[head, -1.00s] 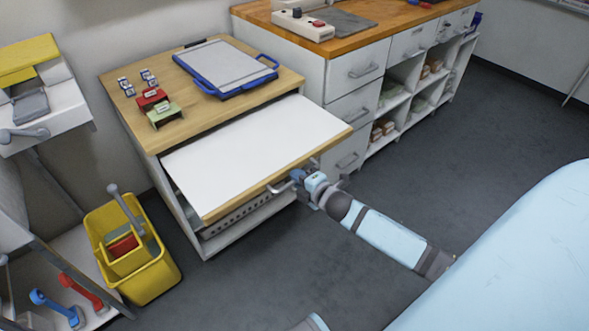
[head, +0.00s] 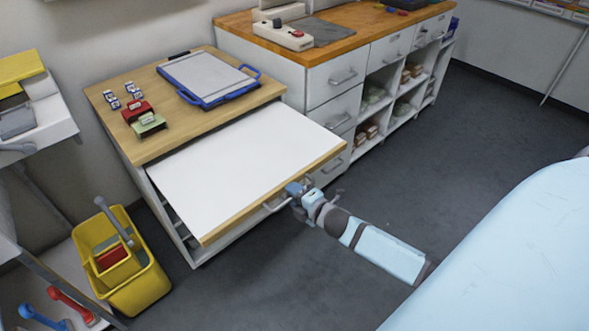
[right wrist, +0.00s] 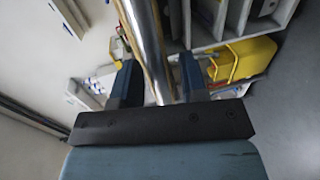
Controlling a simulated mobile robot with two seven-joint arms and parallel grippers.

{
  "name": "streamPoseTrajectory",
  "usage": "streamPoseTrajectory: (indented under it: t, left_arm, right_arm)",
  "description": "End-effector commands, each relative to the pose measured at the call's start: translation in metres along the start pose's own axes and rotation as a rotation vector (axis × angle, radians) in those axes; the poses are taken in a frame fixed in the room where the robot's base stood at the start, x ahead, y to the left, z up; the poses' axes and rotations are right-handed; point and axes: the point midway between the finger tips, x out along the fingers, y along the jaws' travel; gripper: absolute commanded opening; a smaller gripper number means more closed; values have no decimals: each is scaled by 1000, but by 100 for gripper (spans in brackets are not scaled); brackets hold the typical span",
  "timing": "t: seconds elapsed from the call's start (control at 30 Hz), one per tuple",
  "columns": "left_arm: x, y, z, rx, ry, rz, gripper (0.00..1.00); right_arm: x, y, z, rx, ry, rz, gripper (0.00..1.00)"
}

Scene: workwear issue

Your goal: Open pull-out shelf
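The pull-out shelf (head: 240,165) is a white board with a wooden front edge. It sticks well out of the cabinet, below the wooden top (head: 160,140). Its grey bar handle (head: 275,208) is on the front edge. My right gripper (head: 297,190) is at the right part of this handle. The fingers hide part of the handle in the head view. My left gripper is not in view.
A blue-framed tray (head: 205,78) and small red and green holders (head: 137,112) stand on the cabinet top. A yellow bucket (head: 140,288) stands on the floor at left. A drawer unit (head: 335,75) adjoins at right. Grey floor (head: 400,190) is clear before the shelf.

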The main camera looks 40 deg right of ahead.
Motion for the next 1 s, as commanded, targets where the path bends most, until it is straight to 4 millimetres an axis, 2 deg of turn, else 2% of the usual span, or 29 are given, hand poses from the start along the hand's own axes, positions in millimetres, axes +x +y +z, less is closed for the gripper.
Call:
streamPoseTrajectory:
  t: [0.23, 0.37, 0.47, 0.8, 1.0]
  left_arm:
    - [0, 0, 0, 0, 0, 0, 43]
    - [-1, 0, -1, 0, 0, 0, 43]
    - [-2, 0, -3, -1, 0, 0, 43]
    - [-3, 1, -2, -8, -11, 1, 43]
    - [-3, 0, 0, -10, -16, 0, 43]
  right_arm:
    - [0, 0, 0, 0, 0, 0, 40]
    - [-8, 0, 0, 0, 0, -1, 40]
    - [-22, 0, 0, 0, -1, -2, 40]
    - [-98, 0, 0, 0, 0, -3, 40]
    - [-128, 0, 0, 2, -1, -2, 40]
